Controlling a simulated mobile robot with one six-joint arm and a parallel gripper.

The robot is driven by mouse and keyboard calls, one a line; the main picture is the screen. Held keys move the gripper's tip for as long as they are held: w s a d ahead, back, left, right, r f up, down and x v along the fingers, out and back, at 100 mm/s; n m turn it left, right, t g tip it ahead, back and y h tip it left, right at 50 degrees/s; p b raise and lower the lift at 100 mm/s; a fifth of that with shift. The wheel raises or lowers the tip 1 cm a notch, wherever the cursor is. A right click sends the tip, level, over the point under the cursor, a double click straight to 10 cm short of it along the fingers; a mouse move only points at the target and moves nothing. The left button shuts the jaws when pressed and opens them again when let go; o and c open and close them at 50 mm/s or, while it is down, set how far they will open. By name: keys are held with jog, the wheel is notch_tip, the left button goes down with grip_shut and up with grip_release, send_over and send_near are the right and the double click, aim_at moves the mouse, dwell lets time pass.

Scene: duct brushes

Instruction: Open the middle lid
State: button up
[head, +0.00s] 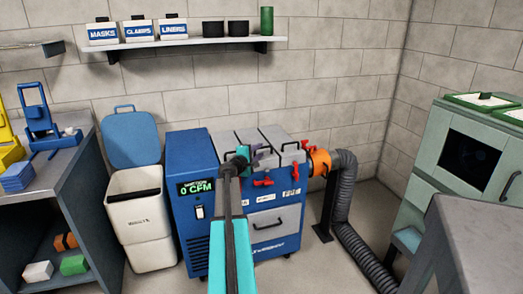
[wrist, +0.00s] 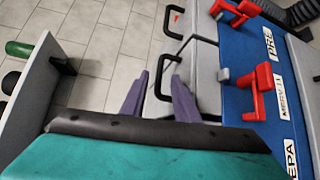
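The blue filter machine (head: 190,165) has grey lids on top. The middle lid (head: 250,137) lies flat and closed. In the wrist view it shows as a grey panel (wrist: 208,88) beside the MERV 11 label (wrist: 286,92), with a black bar handle (wrist: 178,58). My gripper (head: 254,155) is over the middle of the machine top. In the wrist view its two purple fingers (wrist: 162,95) stand apart, with the end of the black handle seen between them. Contact cannot be told. A red latch (wrist: 262,92) sits by the MERV 11 label; whether it is fastened is unclear.
Another handle (wrist: 180,18) and red latch (wrist: 238,10) belong to the PRE lid. An orange collar (head: 319,161) and grey hose (head: 345,205) stand at the right. A wall shelf (head: 190,43) hangs above. A white bin (head: 140,215) stands left.

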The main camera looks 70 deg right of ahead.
jog(key=shift+s+d+f, duration=0.1)
jog(key=shift+s+d, duration=0.05)
jog(key=shift+d, duration=0.8)
jog(key=shift+s+d+f, duration=0.1)
jog(key=shift+d, duration=0.8)
jog(key=shift+c, duration=0.4)
grip_shut()
